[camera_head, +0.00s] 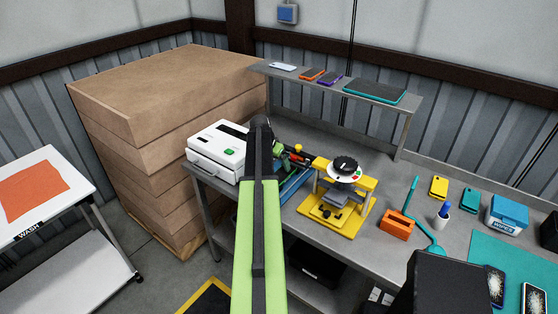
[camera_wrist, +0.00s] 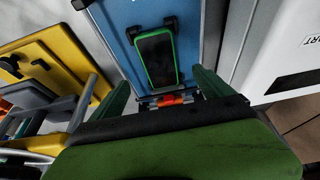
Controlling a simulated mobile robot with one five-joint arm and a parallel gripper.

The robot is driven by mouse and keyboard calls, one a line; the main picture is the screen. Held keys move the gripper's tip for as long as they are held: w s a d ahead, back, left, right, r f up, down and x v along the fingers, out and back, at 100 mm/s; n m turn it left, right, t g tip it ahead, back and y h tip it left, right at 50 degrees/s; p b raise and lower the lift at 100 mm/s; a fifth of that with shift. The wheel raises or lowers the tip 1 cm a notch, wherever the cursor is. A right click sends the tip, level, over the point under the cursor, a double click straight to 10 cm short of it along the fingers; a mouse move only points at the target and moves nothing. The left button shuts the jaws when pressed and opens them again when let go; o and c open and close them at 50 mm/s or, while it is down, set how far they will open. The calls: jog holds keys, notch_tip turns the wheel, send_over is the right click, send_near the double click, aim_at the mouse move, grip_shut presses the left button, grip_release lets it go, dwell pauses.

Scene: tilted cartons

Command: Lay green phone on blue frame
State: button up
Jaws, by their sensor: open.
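The green phone (camera_wrist: 157,57), with a green rim and a dark face, lies on the blue surface of the blue frame (camera_wrist: 193,32) in the wrist view. Black clips stand near its far end. My gripper (camera_wrist: 160,88) is open, its two green fingers apart on either side of the phone's near end and not touching it. In the head view the blue frame (camera_head: 293,187) shows partly behind my arm, beside the white machine. The phone cannot be made out there, as my arm and gripper cover that spot.
A white machine (camera_head: 217,150) stands left of the frame and a yellow press (camera_head: 338,205) stands right. An orange block (camera_head: 397,225) lies farther right. A raised shelf (camera_head: 335,87) holding several phones runs behind. Stacked cartons (camera_head: 160,95) rise at the left.

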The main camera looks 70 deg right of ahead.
jog(key=s+p+v, duration=0.1)
jog(key=p+v, duration=0.5)
jog(key=v, duration=0.2)
jog(key=shift+w+a+r, duration=0.15)
jog(key=shift+w+r, duration=0.2)
jog(key=shift+w, duration=0.1)
